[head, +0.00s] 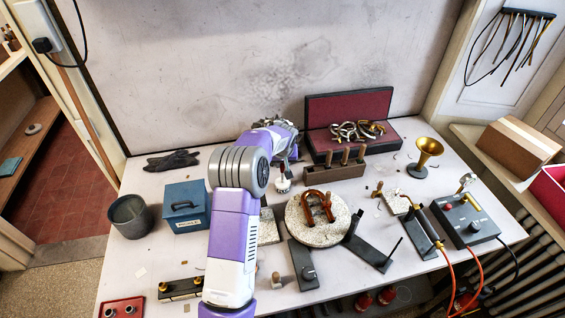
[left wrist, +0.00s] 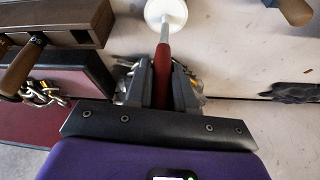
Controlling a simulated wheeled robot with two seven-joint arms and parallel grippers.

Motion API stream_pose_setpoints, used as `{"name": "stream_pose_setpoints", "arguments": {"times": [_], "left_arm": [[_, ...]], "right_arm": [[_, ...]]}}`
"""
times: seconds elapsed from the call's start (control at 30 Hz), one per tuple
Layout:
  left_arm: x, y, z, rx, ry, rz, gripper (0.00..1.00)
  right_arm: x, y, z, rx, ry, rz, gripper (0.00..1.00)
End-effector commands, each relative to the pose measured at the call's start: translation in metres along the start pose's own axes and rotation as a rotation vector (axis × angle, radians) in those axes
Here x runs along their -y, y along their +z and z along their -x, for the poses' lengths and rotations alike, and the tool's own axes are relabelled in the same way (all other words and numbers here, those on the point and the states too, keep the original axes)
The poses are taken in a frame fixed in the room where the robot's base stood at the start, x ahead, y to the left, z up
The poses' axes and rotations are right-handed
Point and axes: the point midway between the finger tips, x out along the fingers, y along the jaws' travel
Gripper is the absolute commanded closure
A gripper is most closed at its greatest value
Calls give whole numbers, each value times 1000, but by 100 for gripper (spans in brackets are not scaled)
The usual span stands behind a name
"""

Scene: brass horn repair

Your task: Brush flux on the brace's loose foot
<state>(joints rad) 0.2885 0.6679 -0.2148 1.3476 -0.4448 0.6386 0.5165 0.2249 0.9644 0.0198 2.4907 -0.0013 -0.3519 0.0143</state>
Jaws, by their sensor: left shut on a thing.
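My left gripper (head: 283,170) is shut on a red-handled tool, which looks like the flux brush (left wrist: 162,75), between its two dark fingers in the left wrist view. A pale metal shaft runs from the red handle to a round white thing (left wrist: 166,12), possibly a flux pot. I cannot tell whether the tip is inside it or above it. In the head view the gripper is behind the round board (head: 296,238), over the back middle of the bench. A curved copper-coloured tube piece (head: 317,207) lies on that board. The brace's loose foot is too small to make out.
A wooden rack (head: 335,171) of handled tools and an open red-lined case (head: 345,104) stand behind the board. A blue box (head: 187,216) and grey bucket (head: 130,217) are left. A brass bell (head: 428,152) and control box (head: 465,220) with red hoses are right.

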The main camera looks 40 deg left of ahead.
Motion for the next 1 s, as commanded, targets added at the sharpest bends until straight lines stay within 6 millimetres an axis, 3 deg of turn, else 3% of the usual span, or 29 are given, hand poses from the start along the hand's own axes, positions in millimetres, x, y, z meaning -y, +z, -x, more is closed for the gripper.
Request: {"name": "stream_pose_setpoints", "arguments": {"times": [0.8,1.0], "left_arm": [[0,-26,62,-5,1,1,100],[0,-27,64,-3,1,0,100]], "right_arm": [[14,2,38,0,0,0,25],[15,2,39,0,0,0,25]]}}
